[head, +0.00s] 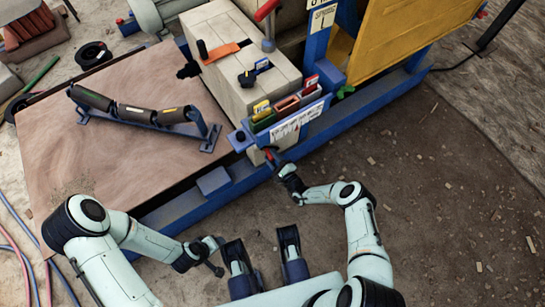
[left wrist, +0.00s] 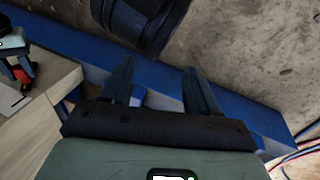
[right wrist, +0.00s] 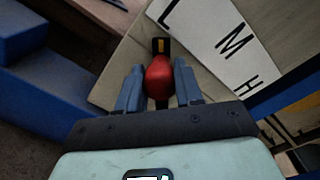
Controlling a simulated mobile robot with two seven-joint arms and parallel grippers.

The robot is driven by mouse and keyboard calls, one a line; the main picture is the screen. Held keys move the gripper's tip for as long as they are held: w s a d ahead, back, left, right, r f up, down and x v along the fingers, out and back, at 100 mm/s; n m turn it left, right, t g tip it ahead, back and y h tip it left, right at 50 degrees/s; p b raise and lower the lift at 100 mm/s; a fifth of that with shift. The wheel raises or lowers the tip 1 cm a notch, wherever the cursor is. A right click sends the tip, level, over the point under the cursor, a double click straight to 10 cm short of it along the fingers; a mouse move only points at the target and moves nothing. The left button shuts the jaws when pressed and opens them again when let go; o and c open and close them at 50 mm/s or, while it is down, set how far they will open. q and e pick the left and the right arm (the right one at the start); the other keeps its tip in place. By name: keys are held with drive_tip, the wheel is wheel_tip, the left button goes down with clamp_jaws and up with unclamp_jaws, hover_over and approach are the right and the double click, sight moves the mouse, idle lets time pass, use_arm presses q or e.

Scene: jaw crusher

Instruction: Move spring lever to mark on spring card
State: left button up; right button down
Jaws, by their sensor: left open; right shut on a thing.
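The spring lever's red round knob (right wrist: 158,78) shows in the right wrist view between the fingers of my right gripper (right wrist: 158,88), which is shut on it. A dark slot with a yellow mark (right wrist: 161,45) lies just beyond the knob in a beige face. A white scale plate (right wrist: 205,35) beside it bears the letters L, M and H. In the head view my right gripper (head: 275,160) is at the machine's front, below the card rack. Several cards (head: 287,104) stand in that rack; I cannot tell which is the spring card or read its mark. My left gripper (left wrist: 158,85) is open and empty.
A blue frame rail (head: 340,125) runs along the machine's front, with a small blue block (head: 214,181) on it. A brown-topped table (head: 110,130) carries a roller set (head: 135,112). A yellow panel (head: 405,40) stands at the back right.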

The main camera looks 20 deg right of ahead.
drive_tip(key=shift+s+a+f, duration=0.1)
drive_tip(key=shift+a, duration=0.25)
drive_tip(key=c, duration=1)
unclamp_jaws()
drive_tip(key=shift+o, duration=1.2)
drive_tip(key=shift+d, duration=0.1)
drive_tip(key=shift+d, duration=0.1)
drive_tip(key=shift+s+d, duration=0.1)
use_arm(q)
drive_tip(key=s+d+r+g+h+p, duration=0.1)
drive_tip(key=s+d+r+p, duration=0.1)
drive_tip(key=s+r+p, duration=0.1)
drive_tip(key=s+r, duration=0.1)
drive_tip(key=s, duration=0.1)
drive_tip(key=shift+s+d+r+g+p, duration=0.25)
drive_tip(key=shift+s+d+g+p, duration=0.05)
drive_tip(key=shift+s+g+p, duration=0.1)
use_arm(e)
drive_tip(key=v, duration=1.3)
